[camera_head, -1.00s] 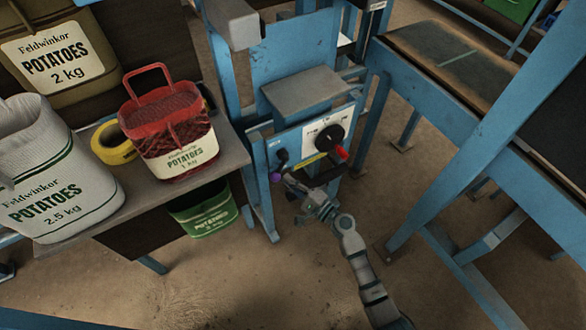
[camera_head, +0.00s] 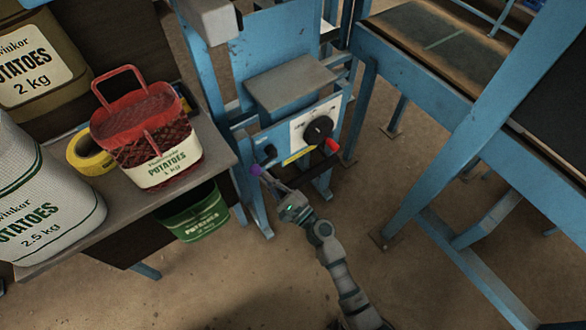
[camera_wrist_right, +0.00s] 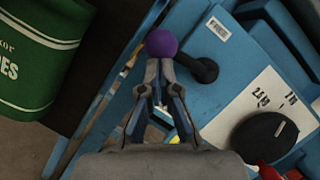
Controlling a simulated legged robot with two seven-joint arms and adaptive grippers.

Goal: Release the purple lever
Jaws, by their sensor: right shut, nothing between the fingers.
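The purple lever's round knob (camera_head: 256,170) sticks out at the lower left of the blue machine's front. I cannot tell whether the tips touch the knob. My left gripper is not in view.
The machine's white panel carries a black dial (camera_head: 319,129), with a red-tipped lever (camera_head: 332,146) close by. Left stands a table with a red potato bag (camera_head: 150,125), yellow tape (camera_head: 88,158) and a white sack (camera_head: 45,200). A green bag (camera_head: 195,214) is below. Open floor lies in front.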

